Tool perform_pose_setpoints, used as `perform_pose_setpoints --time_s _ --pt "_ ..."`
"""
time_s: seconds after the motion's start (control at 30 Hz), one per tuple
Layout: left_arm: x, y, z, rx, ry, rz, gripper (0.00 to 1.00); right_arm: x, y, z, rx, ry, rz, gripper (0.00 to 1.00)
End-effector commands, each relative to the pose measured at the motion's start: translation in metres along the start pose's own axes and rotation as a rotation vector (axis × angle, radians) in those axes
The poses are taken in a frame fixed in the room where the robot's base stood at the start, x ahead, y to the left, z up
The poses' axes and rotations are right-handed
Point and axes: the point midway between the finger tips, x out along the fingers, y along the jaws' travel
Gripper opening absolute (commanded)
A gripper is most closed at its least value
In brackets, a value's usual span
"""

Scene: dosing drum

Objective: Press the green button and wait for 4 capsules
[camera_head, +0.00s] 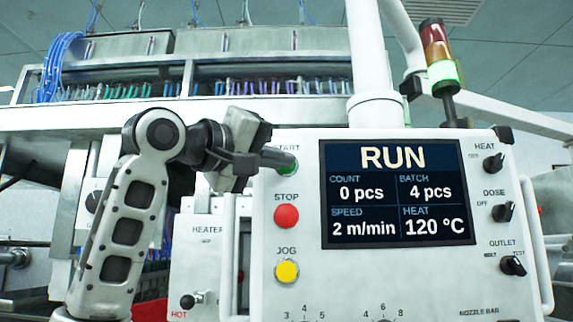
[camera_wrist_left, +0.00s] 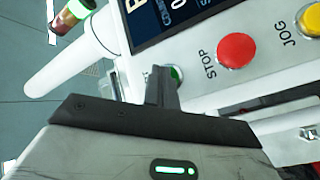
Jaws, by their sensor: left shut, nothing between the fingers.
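The green START button (camera_head: 290,164) is at the upper left of the white control panel (camera_head: 300,230). My left gripper (camera_head: 283,160) is shut and empty, with its fingertips at the button and covering part of it. In the left wrist view a sliver of the green button (camera_wrist_left: 176,73) shows beside the fingertips of my left gripper (camera_wrist_left: 161,80); whether they touch it I cannot tell. The display (camera_head: 397,193) reads RUN, count 0 pcs, batch 4 pcs, speed 2 m/min, heat 120 °C. No capsules are visible. My right gripper is not in view.
Below START are the red STOP button (camera_head: 286,216) and yellow JOG button (camera_head: 287,271). Knobs for HEAT (camera_head: 505,162), DOSE (camera_head: 502,212) and OUTLET (camera_head: 512,265) line the panel's right side. The signal tower (camera_head: 440,60) shows its green section lit.

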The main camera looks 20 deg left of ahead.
Motion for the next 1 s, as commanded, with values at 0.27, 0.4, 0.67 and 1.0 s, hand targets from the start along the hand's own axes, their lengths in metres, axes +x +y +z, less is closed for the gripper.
perform_pose_setpoints --time_s 0.27,0.4,0.67,1.0 --pt "-0.009 0.005 0.007 0.0 0.0 -0.001 0.0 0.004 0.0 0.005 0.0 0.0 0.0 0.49" --pt "-0.009 0.006 0.007 0.0 0.0 -0.001 0.0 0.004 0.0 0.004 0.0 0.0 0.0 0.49" --pt "-0.015 0.009 0.012 0.002 -0.001 0.002 0.0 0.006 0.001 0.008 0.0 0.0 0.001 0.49" --pt "-0.038 0.026 0.029 0.001 -0.001 0.002 0.0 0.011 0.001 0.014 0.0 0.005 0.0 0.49"
